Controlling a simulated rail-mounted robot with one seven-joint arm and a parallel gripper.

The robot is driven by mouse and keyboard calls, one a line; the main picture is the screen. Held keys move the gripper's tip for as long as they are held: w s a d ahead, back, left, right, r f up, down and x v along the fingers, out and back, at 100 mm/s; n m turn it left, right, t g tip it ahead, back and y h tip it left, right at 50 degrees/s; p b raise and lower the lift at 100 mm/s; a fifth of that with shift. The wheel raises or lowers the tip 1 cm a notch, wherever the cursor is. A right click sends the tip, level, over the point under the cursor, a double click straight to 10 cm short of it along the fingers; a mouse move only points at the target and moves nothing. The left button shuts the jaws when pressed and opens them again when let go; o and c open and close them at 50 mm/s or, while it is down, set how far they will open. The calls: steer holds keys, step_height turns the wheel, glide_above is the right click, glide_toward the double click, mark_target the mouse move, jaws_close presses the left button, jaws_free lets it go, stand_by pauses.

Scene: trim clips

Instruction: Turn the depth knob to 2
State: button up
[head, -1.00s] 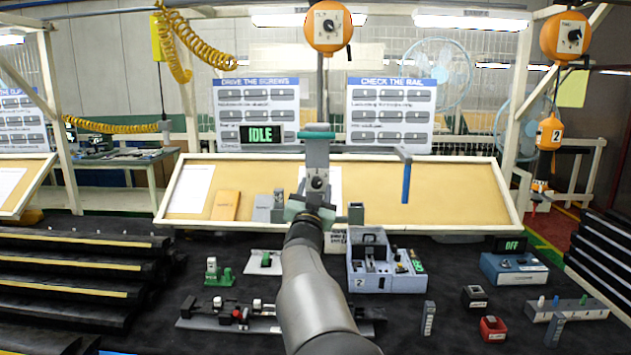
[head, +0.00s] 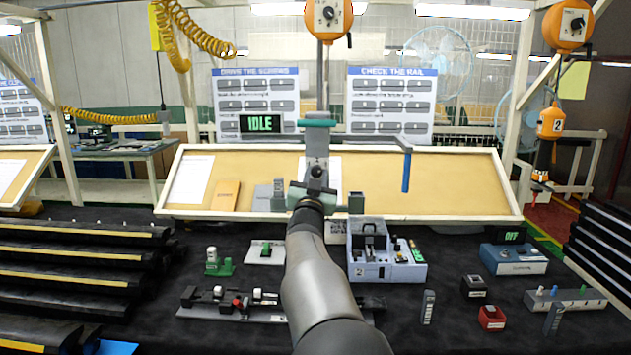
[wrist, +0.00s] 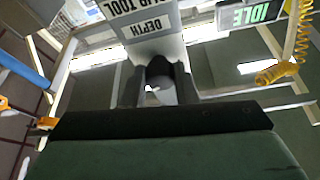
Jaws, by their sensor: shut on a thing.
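The grey hanging tool (head: 318,150) with a green top is in the middle of the head view, in front of the tan sloped board. In the wrist view its label reads DEPTH (wrist: 148,27). Below that label is the dark round depth knob (wrist: 160,72). My gripper (wrist: 160,88) is shut on the depth knob, with one dark finger on each side of it. In the head view my gripper (head: 316,182) is at the lower part of the tool, facing it. The knob's pointer and scale marks are too hidden to read.
An IDLE display (head: 261,123) stands left of the tool. A bar with a blue rod (head: 406,172) reaches out to the right. An orange balancer (head: 330,18) is overhead. The dark bench below holds a blue-grey fixture (head: 388,268), a red block (head: 492,318) and several small parts.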

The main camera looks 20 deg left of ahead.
steer(key=n+y+b, duration=0.1)
steer(key=n+b, duration=0.1)
steer(key=n+g+y+b, duration=0.1)
steer(key=n+b, duration=0.2)
steer(key=n+y+b, duration=0.2)
steer(key=n, duration=0.1)
steer(key=shift+w+d+f, duration=0.1)
steer(key=shift+d+f, duration=0.15)
steer(key=shift+d, duration=0.05)
steer(key=n+b, duration=0.1)
steer(key=n, duration=0.1)
steer(key=n+g+y+b, duration=0.1)
steer(key=n, duration=0.1)
steer(key=shift+d+r+g+y, duration=0.1)
steer(key=shift+r+g+y, duration=0.1)
steer(key=shift+g+y, duration=0.1)
steer(key=shift+r+n+g+y+b, duration=0.2)
steer(key=shift+n+g+y+b, duration=0.3)
steer(key=shift+n, duration=1.3)
steer(key=shift+g, duration=0.3)
steer(key=o, duration=1)
steer(key=b+v, duration=0.7)
steer(key=v, duration=1)
steer(key=shift+d, duration=0.2)
